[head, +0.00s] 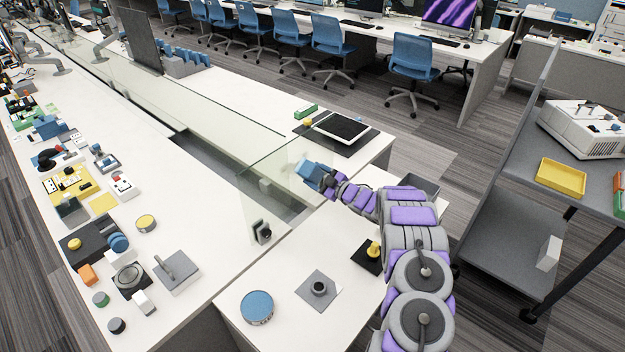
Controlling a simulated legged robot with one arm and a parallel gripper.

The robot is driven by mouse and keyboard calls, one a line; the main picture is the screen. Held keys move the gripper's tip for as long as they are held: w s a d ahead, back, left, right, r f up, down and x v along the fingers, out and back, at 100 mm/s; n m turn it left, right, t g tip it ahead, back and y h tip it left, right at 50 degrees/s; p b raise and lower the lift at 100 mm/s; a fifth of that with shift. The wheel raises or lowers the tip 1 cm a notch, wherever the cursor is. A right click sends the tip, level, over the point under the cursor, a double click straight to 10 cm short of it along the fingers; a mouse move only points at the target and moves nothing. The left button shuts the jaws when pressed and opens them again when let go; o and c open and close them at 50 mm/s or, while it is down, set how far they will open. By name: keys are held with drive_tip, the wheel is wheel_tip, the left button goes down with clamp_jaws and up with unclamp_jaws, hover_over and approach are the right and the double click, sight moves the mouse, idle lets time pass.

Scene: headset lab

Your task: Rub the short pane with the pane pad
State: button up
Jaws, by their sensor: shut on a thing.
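My gripper (324,180) is shut on a blue pad, the pane pad (308,168), and reaches in from the right. The short pane (268,185) is a clear upright glass sheet standing across the gap between the long left table and the near right table. The pad is at the pane's right part, its flat side toward the glass. Whether it touches the glass or is slightly apart I cannot tell. My gripper and arm hide part of the pad and the table behind.
A small dark clamp (262,232) stands by the pane's lower left. The near table holds a blue round tin (257,307), a grey plate with a black ring (319,288) and a yellow knob (374,249). A black tablet (342,128) lies behind.

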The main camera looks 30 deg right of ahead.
drive_tip(key=shift+w+d+b, duration=0.1)
drive_tip(key=shift+w+d, duration=0.15)
drive_tip(key=shift+d, duration=0.4)
drive_tip(key=shift+w+d+b, duration=0.1)
drive_tip(key=shift+w+d, duration=0.15)
drive_tip(key=shift+d, duration=0.35)
drive_tip(key=shift+w+d+b, duration=0.1)
drive_tip(key=shift+w+d, duration=0.15)
drive_tip(key=shift+d, duration=0.4)
